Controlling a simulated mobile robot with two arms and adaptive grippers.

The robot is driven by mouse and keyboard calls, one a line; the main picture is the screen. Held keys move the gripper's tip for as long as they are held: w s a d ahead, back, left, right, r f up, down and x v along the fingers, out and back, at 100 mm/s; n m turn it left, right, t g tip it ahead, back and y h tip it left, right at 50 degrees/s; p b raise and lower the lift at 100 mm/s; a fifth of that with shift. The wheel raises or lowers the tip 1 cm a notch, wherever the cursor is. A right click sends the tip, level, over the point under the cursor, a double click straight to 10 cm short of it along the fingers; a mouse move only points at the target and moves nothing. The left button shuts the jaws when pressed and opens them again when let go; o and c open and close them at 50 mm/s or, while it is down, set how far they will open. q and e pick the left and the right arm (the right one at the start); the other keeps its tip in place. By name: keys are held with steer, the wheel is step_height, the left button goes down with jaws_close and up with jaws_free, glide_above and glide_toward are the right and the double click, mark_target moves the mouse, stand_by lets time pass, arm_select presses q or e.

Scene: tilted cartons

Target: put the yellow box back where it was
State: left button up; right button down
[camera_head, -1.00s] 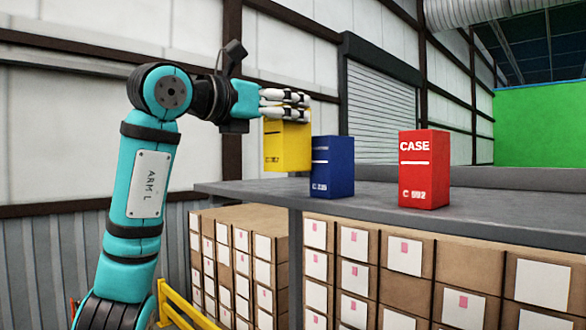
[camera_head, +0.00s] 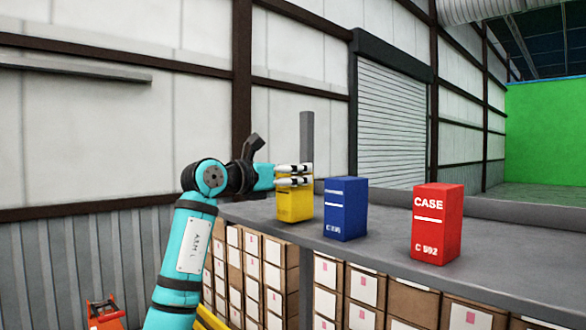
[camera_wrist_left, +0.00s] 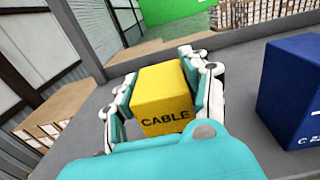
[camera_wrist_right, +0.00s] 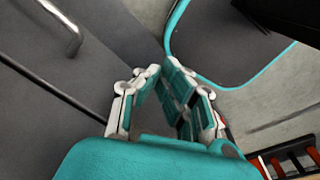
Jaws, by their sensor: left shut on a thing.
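My left gripper (camera_head: 296,176) is shut on the yellow box (camera_head: 295,205), gripping its upper part. The box is upright over the left part of the grey shelf top (camera_head: 390,250), left of the blue box. I cannot tell whether its bottom touches the shelf. In the left wrist view the yellow box (camera_wrist_left: 162,95), marked CABLE, sits between the fingers. The blue box (camera_head: 345,208) is close by on its right with a small gap. In the right wrist view my right gripper (camera_wrist_right: 160,68) is empty, its fingertips drawn together. It is out of the head view.
A red box (camera_head: 437,222) marked CASE stands on the shelf right of the blue box. A grey post (camera_head: 307,138) rises behind the yellow box. Brown cartons (camera_head: 340,295) are stacked below the shelf top. Bare shelf surface lies between the blue and red boxes.

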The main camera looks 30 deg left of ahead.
arm_select(q)
steer(key=shift+f, duration=0.35)
steer(key=o, duration=1.3)
arm_select(e)
steer(key=shift+s+d, duration=0.1)
steer(key=shift+s, duration=0.3)
arm_select(q)
steer(key=shift+r, duration=0.2)
steer(key=shift+s+a+f+b, duration=0.1)
steer(key=shift+s+b, duration=0.15)
steer(key=shift+b, duration=0.1)
steer(key=b+v, duration=0.5)
steer(key=v, duration=0.6)
steer(key=shift+s, duration=0.25)
arm_select(e)
step_height(320, 180, down, 6)
steer(key=shift+a, duration=0.2)
